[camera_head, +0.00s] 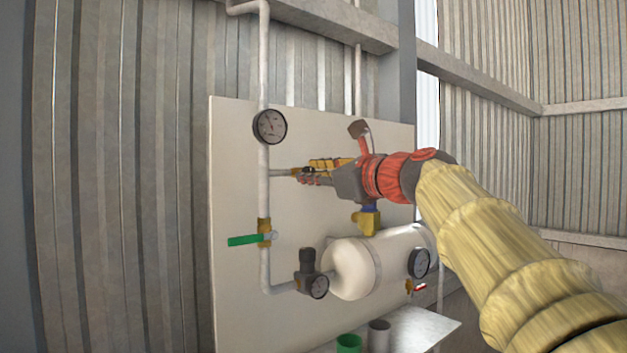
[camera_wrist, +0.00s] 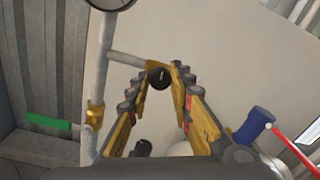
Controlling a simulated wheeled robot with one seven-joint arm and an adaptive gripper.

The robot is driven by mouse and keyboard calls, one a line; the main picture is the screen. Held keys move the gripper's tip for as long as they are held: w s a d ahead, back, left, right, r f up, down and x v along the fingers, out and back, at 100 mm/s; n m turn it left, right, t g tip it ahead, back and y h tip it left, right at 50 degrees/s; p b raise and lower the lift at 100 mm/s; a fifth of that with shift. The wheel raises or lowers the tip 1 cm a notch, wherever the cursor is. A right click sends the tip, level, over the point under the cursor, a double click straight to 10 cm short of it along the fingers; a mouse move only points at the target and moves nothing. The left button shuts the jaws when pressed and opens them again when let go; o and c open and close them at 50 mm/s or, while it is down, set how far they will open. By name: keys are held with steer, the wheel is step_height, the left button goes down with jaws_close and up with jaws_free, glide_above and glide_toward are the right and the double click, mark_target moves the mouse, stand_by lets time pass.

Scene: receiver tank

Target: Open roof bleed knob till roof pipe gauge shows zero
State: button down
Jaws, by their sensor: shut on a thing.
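The roof pipe gauge (camera_head: 270,126) is a round white dial with a dark rim on the vertical pipe at the board's upper left. Its needle shows, but the reading is too small to tell. Only its lower edge (camera_wrist: 110,3) shows in the wrist view. The bleed knob (camera_wrist: 158,77) is small, round and black, at a brass fitting on a short side branch of that pipe. My gripper (camera_wrist: 160,76) is shut on the knob, one fingertip on each side. In the head view my gripper (camera_head: 305,174) reaches in from the right and its fingers hide the knob.
A green-handled valve (camera_head: 247,239) sits lower on the pipe, left of my gripper. A regulator (camera_head: 307,264) and a white tank (camera_head: 372,262) with a gauge (camera_head: 419,262) are below. Cups stand at the bottom.

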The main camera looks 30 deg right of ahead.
steer(key=n+b, duration=0.6)
steer(key=n, duration=0.6)
steer(key=n+y+b, duration=0.1)
steer(key=n+b, duration=0.6)
steer(key=n, duration=0.6)
steer(key=shift+w+d+f, duration=0.1)
steer(key=shift+d+f, duration=0.05)
steer(key=shift+n, duration=0.4)
steer(key=c, duration=2)
jaws_free()
steer(key=o, duration=0.4)
steer(key=v, duration=1.2)
